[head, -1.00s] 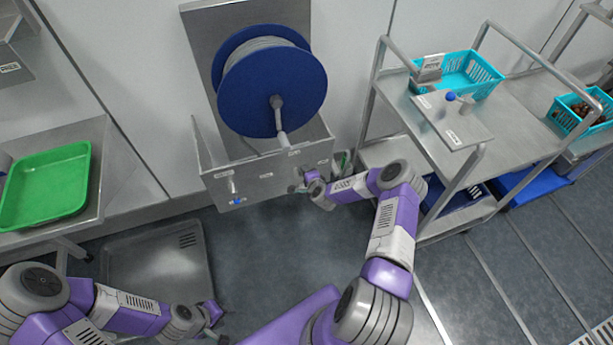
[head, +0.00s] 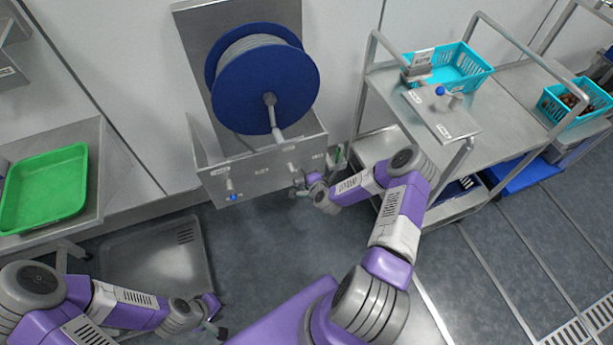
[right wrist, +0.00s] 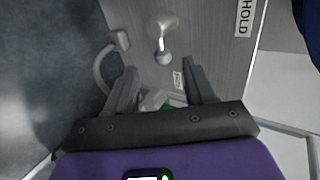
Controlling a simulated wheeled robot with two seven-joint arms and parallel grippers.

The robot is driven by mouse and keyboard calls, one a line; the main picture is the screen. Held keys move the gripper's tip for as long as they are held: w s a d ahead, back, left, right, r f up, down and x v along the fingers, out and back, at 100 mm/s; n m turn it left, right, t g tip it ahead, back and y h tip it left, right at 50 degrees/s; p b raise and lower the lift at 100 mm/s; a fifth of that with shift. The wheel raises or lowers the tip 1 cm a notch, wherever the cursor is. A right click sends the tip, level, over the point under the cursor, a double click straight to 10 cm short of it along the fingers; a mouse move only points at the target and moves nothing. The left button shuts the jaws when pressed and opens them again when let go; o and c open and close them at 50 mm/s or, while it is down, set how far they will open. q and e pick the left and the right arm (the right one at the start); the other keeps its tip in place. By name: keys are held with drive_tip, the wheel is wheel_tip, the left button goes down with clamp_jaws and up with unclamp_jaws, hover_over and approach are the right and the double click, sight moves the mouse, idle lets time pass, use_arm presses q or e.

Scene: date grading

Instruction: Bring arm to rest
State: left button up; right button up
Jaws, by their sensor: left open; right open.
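My right arm reaches forward in the head view, and its gripper (head: 305,184) is just in front of the grey metal panel (head: 262,178) below the hose reel. In the right wrist view the right gripper (right wrist: 158,82) is open, with its two dark fingers apart and nothing held between them. A grey knob (right wrist: 163,57) on the panel lies beyond the fingertips. My left arm is bent low at the left of the head view. Its gripper (head: 216,318) is open and empty, over the floor.
A blue hose reel (head: 262,85) is mounted above the panel. A steel cart (head: 515,88) with a turquoise basket (head: 450,66) stands at right. A green tray (head: 45,190) sits on the left counter. A flat metal basin (head: 150,262) lies on the floor.

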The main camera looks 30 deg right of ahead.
idle(0.3)
drive_tip(key=s+a+n+g+y, duration=0.25)
drive_tip(key=s+a+n, duration=0.2)
drive_tip(key=a, duration=0.55)
drive_tip(key=s+a+n+g+y, duration=0.25)
drive_tip(key=a+n+y, duration=0.2)
drive_tip(key=a, duration=0.55)
drive_tip(key=s+a+r+n+g, duration=0.1)
drive_tip(key=s+a+n+g, duration=0.1)
drive_tip(key=s, duration=0.6)
drive_tip(key=s+a+r+n+g, duration=0.1)
drive_tip(key=s+a+n+g, duration=0.2)
drive_tip(key=s+n, duration=0.4)
drive_tip(key=shift+s+a+g, duration=0.3)
drive_tip(key=shift+s+a, duration=0.55)
drive_tip(key=shift+a, duration=0.05)
